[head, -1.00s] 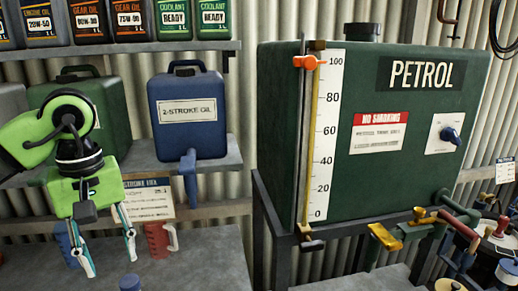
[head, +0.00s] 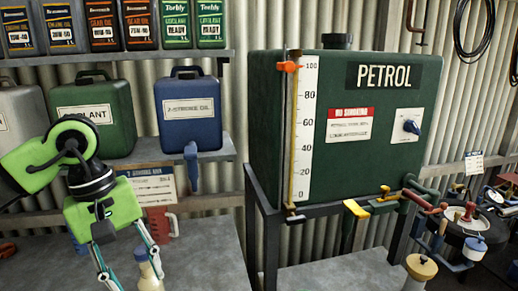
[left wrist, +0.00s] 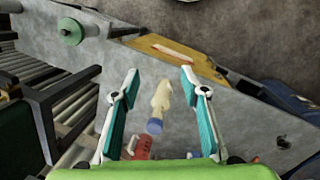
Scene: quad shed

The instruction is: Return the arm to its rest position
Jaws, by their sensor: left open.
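My left gripper (head: 136,278) comes in from the left in the head view, its fingers pointing down over the grey bench. In the left wrist view its two teal-padded fingers (left wrist: 160,74) are spread apart with nothing gripped between the pads. A small cream bottle (head: 150,274) is close by the fingers at the bottom of the head view. In the left wrist view a cream bottle with a blue end (left wrist: 161,98) shows between the fingers, beyond them; its distance is hard to tell. My right gripper is in neither view.
A shelf holds a blue 2-stroke oil can (head: 189,112) and a green coolant can (head: 100,110) behind my arm. A red jug (head: 160,222) stands on the bench. The green petrol tank (head: 385,165) stands on its frame to the right.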

